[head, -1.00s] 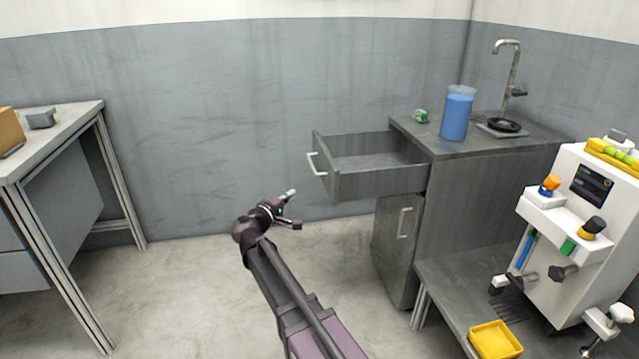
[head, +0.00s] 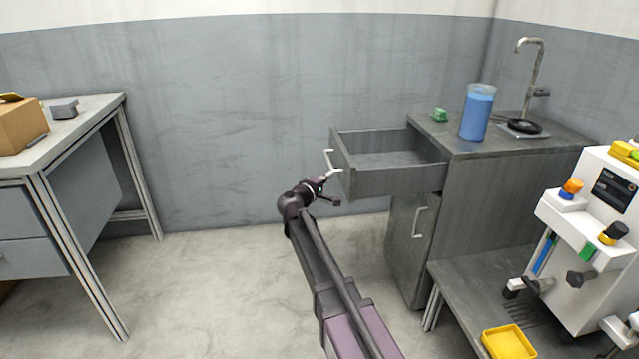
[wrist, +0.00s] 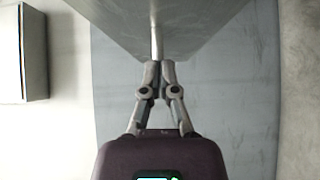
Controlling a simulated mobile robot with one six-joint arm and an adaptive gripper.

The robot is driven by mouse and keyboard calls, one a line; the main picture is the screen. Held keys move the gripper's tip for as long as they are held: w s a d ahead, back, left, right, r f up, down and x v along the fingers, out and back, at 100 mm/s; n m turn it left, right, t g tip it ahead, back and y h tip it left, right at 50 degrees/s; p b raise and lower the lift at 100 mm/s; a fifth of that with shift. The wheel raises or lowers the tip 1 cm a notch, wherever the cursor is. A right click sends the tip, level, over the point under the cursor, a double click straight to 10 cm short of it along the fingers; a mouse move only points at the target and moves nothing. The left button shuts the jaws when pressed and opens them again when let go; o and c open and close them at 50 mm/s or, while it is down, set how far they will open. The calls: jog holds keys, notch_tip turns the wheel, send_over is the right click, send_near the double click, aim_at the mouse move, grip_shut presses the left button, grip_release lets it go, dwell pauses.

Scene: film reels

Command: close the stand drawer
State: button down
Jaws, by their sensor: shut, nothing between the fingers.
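The grey stand (head: 490,205) is at the right in the head view. Its top drawer (head: 395,181) is pulled well out to the left, and I see it empty inside. A pale bar handle (head: 329,162) is on the drawer's front. My gripper (head: 327,183) is shut and empty, close to the drawer front just below the handle. In the wrist view, the shut fingertips (wrist: 158,65) meet at the end of a pale bar, with a grey panel (wrist: 195,25) behind it. I cannot tell whether they touch.
A blue-filled beaker (head: 477,112), a small green item (head: 440,115) and a tap (head: 533,75) are on the stand top. A door with a handle (head: 419,222) is below the drawer. A white machine (head: 585,245) stands at right, a desk (head: 75,115) at left. The floor between is clear.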

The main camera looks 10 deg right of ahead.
aim_at(344, 172)
jog(key=shift+d, duration=1.6)
